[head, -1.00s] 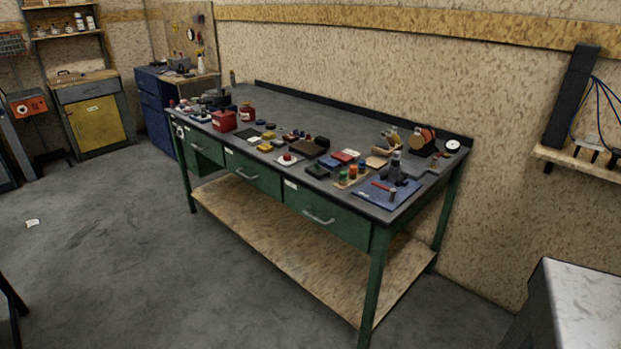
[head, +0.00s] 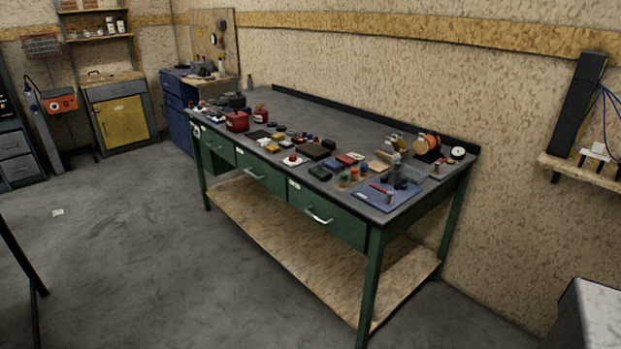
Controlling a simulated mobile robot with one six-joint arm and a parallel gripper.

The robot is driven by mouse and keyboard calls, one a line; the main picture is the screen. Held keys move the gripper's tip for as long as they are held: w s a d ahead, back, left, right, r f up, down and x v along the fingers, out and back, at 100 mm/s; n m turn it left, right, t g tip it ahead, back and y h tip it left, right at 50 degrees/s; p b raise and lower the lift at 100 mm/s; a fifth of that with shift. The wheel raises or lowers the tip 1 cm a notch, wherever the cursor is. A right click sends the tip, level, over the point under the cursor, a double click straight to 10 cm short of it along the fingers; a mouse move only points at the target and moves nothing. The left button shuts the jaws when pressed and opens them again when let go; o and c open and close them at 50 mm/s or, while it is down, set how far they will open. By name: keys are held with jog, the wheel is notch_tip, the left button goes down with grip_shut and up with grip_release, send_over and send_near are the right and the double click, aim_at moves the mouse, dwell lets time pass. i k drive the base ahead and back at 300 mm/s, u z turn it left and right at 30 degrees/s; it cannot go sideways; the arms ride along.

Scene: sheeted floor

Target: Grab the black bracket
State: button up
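I cannot single out a black bracket with certainty. Several small dark items lie among the parts on the green workbench (head: 300,107), too small to identify. They include a dark block (head: 315,151) near the middle and a dark green or black piece (head: 320,172) near the front edge. A tall black upright piece (head: 577,105) stands at the wooden wall shelf (head: 570,170) on the right; I cannot tell whether it is a bracket. My gripper is not in view.
A blue mat (head: 385,196) with tools lies at the bench's right end. Red containers (head: 237,121) stand towards its left end. A white-topped grey unit (head: 600,310) is at bottom right. Grey floor (head: 130,260) is open left of the bench. A yellow-doored cabinet (head: 125,122) stands behind.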

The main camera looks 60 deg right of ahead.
aim_at(312, 171)
jog(key=z, duration=0.15)
jog(key=i, duration=0.9)
jog(key=u, duration=0.05)
